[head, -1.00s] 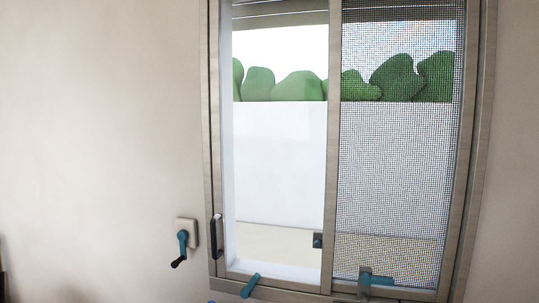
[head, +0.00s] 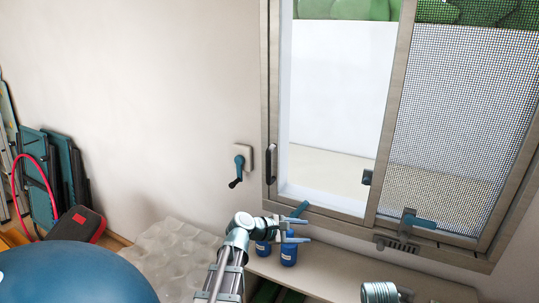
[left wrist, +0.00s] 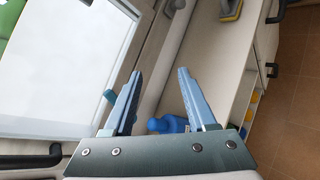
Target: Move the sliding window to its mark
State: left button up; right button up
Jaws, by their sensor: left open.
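The sliding window (head: 399,115) is set in the wall at the right of the head view, with a clear pane (head: 335,95) at left and a mesh screen (head: 455,120) at right. A dark upright pull handle (head: 270,165) is on its left frame. A blue lever (head: 300,209) sits on the lower frame. I cannot make out the mark. My left gripper (head: 306,230) is open and empty, below the lower left part of the window, apart from the handle. The left wrist view shows its two spread fingers (left wrist: 161,75) with the pane (left wrist: 70,55) at left. My right gripper is not seen.
Blue bottles (head: 288,253) stand on a low shelf (head: 345,272) under the window, close to my left gripper. A wall crank (head: 240,163) is left of the frame. A blue ball (head: 75,275) and folded chairs (head: 50,175) are at left. Another blue latch (head: 418,222) is on the lower right frame.

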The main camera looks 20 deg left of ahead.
pick_arm(q)
jog(key=w+a+r+n+t+y+p, duration=0.25)
jog(key=a+r+n+t, duration=0.4)
jog(key=a, duration=0.65)
jog(key=n+y, duration=0.2)
jog(key=n, duration=0.5)
send_near(267, 164)
jog(key=shift+t+h, duration=0.25)
jog(key=shift+t, duration=0.2)
jog(key=x, duration=1.1)
jog(key=shift+a+f, duration=0.15)
jog(key=shift+f, duration=0.25)
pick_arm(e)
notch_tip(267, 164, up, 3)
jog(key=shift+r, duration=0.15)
pick_arm(q)
jog(key=shift+c, duration=0.2)
grip_shut()
